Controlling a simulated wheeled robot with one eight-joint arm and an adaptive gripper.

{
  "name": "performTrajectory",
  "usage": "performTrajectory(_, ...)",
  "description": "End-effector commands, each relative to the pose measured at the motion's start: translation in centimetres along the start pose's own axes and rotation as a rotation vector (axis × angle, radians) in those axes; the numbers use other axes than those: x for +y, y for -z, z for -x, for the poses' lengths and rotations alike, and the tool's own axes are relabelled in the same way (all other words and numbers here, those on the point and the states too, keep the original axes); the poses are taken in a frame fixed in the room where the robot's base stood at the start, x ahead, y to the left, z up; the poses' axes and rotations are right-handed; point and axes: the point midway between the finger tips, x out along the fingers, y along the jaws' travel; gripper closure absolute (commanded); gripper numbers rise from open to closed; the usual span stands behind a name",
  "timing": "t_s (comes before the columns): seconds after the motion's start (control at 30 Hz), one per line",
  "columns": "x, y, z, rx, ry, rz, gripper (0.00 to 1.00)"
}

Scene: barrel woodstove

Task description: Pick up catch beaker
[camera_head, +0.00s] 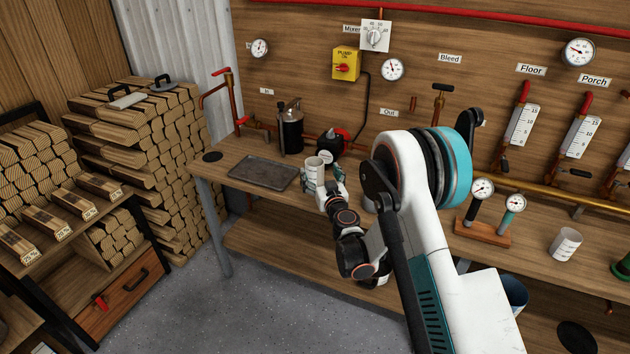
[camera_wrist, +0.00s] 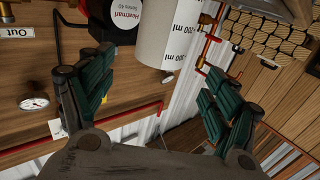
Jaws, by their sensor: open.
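A white beaker with black volume marks (camera_head: 314,171) stands upright on the workbench, right of the dark tray. It also shows large in the wrist view (camera_wrist: 168,35), with "ml" print on its side. My gripper (camera_head: 322,179) is open at this beaker, with one green-padded finger to either side of it. In the wrist view my gripper (camera_wrist: 160,80) has its fingers spread, and the beaker lies at the far end of the gap. I cannot tell whether a pad touches it. A second white marked beaker (camera_head: 565,245) stands at the right of the bench.
A dark pump (camera_head: 331,143) sits just behind the near beaker, and a black canister (camera_head: 291,130) behind left. The flat tray (camera_head: 263,173) lies to the left. A two-gauge stand (camera_head: 483,232) is on the right. Copper pipes and valves line the wall.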

Motion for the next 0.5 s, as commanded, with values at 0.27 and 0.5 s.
performTrajectory(0.27, 0.0, -0.1, -2.2, 0.000, 0.000, 0.000, 0.18)
performTrajectory(0.5, 0.2, -0.5, -5.3, 0.000, 0.000, 0.000, 0.18)
